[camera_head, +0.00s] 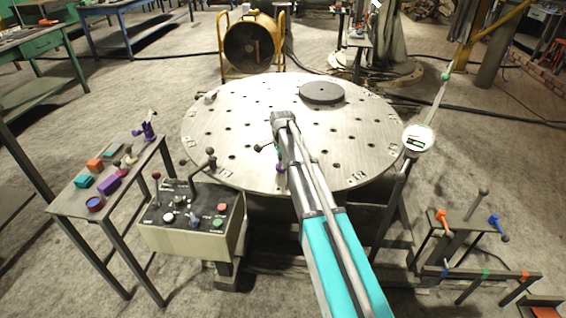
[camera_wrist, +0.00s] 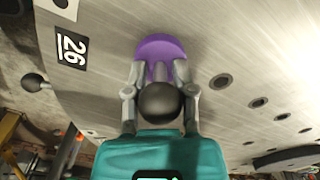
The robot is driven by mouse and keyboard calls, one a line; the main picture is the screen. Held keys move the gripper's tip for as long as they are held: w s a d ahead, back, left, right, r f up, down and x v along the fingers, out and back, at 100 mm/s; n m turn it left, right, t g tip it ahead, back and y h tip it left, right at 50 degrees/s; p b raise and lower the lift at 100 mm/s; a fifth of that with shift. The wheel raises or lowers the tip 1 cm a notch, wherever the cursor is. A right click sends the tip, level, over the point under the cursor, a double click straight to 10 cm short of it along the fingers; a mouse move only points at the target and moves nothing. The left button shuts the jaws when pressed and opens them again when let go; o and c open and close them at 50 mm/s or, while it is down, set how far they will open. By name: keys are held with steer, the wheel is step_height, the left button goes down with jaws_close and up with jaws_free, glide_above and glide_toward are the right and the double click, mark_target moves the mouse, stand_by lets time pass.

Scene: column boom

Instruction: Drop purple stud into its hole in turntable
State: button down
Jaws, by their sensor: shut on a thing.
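The purple stud (camera_wrist: 160,47) is in my gripper (camera_wrist: 158,72), with its purple round part beyond the fingertips and a black ball (camera_wrist: 160,102) nearer the wrist camera. The fingers are shut on it from both sides. In the head view a small purple bit of the stud (camera_head: 281,168) shows left of my arm, over the near part of the turntable (camera_head: 225,125). The turntable is a round grey plate with many dark holes. The stud's lower end is hidden, and I cannot tell whether it touches the plate. A black-and-white "26" label (camera_wrist: 71,46) lies left of it in the wrist view.
A dark disc (camera_head: 321,92) lies on the turntable's far side. A control box (camera_head: 190,215) with levers stands at the near left edge. A side table (camera_head: 75,200) holds several coloured parts. A dial on a post (camera_head: 417,139) stands at the right edge.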

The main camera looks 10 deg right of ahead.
steer(key=shift+f+b, duration=0.5)
steer(key=shift+f, duration=0.15)
steer(key=c, duration=0.7)
jaws_free()
steer(key=shift+r, duration=0.1)
steer(key=shift+r, duration=0.15)
steer(key=shift+r+p, duration=3.6)
steer(key=shift+p, duration=0.2)
steer(key=o, duration=0.5)
steer(key=shift+o, duration=0.2)
